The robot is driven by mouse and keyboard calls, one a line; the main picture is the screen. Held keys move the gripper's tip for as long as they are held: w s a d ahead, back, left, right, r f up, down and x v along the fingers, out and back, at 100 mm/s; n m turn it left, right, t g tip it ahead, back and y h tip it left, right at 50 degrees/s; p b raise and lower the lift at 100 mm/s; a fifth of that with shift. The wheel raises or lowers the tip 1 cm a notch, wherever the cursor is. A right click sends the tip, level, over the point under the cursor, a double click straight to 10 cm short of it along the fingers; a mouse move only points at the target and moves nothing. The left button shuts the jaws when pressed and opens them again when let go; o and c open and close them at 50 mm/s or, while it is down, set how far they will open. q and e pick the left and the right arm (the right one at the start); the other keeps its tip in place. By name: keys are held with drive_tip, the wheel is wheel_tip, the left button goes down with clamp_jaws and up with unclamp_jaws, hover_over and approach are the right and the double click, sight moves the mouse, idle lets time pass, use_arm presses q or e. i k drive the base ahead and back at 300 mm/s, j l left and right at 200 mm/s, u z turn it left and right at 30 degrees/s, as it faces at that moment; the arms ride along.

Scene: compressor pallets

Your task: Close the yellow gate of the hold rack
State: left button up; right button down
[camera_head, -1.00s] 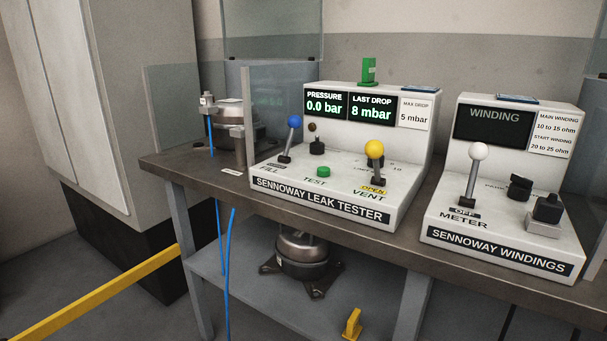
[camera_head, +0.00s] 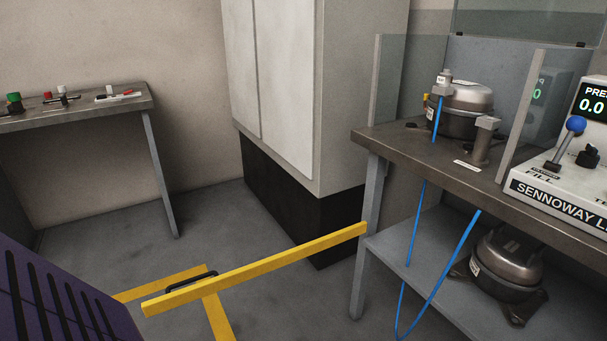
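The yellow gate (camera_head: 260,268) is a long straight bar that slants across the lower middle of the head view. Its near left end is free in the picture, and its right end meets or overlaps the bench's front left leg. A dark handle (camera_head: 190,281) shows behind the bar near its left end. I cannot tell which end is hinged. I cannot make out for certain which structure is the hold rack. Neither of my grippers is in view.
The steel bench (camera_head: 385,140) on the right carries a compressor (camera_head: 462,108) and the leak tester (camera_head: 565,190). Another compressor (camera_head: 508,262) sits on its lower shelf, with blue hoses (camera_head: 440,275) hanging in front. A grey cabinet (camera_head: 320,100) and side table (camera_head: 75,117) stand behind. Yellow stripes (camera_head: 219,318) mark open floor.

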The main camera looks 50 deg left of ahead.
sight(171, 301)
drive_tip(key=k+j+z, duration=0.1)
drive_tip(key=j, duration=0.35)
drive_tip(key=k+j+z, duration=0.1)
drive_tip(key=j, duration=0.3)
drive_tip(key=k+j+z, duration=0.1)
drive_tip(key=j, duration=0.35)
drive_tip(key=k+j+z, duration=0.1)
drive_tip(key=k+j, duration=0.15)
drive_tip(key=j, duration=0.15)
drive_tip(key=k+j+z, duration=0.15)
drive_tip(key=j, duration=0.2)
drive_tip(key=j+z, duration=0.1)
drive_tip(key=j, duration=0.45)
drive_tip(key=k+j+z, duration=0.1)
drive_tip(key=j, duration=0.95)
drive_tip(key=i+j+z, duration=0.1)
drive_tip(key=j, duration=0.35)
